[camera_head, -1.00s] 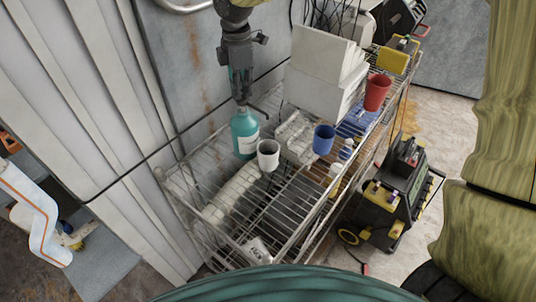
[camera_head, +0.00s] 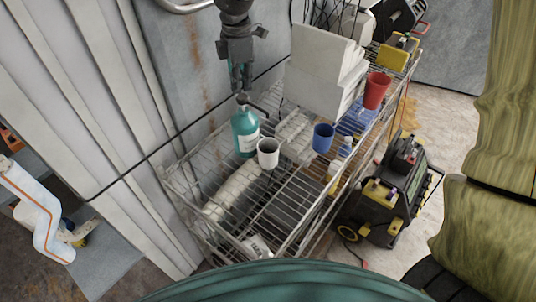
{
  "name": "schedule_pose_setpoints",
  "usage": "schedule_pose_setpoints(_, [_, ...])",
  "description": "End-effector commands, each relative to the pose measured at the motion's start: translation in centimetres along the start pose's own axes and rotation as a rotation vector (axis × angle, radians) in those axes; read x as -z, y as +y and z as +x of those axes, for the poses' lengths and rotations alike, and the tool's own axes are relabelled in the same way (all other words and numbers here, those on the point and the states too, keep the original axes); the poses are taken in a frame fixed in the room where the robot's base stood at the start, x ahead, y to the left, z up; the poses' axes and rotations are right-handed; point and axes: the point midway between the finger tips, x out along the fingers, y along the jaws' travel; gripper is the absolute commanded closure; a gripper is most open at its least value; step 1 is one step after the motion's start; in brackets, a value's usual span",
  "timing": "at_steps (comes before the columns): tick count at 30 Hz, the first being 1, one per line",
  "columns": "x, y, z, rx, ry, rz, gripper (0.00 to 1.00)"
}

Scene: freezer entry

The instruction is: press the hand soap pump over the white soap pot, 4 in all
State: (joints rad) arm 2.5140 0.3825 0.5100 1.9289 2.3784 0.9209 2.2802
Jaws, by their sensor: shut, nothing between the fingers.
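The hand soap pump is a teal bottle with a white label (camera_head: 245,132) and a dark pump head, upright on the wire shelf. The white soap pot (camera_head: 268,152) stands just right of the bottle and nearer to me, its dark opening facing up; how much soap is inside cannot be made out. My gripper (camera_head: 241,90) points down directly above the pump head, with its fingers shut and empty. Its tips are at or just above the pump head; whether they touch it I cannot tell. The pump's dark nozzle shows to the right of the fingertips.
A blue cup (camera_head: 323,138) and a red cup (camera_head: 377,90) stand farther right on the shelf. White boxes (camera_head: 322,70) are stacked behind. The metal wall (camera_head: 185,60) is close behind the bottle.

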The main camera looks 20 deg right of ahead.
Motion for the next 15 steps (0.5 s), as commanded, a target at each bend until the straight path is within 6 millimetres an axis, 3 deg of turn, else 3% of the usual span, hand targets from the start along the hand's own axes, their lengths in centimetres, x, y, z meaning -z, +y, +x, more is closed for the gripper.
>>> schedule_pose_setpoints(15, [0.0, 0.0, 1.3, 0.000, 0.000, 0.000, 1.00])
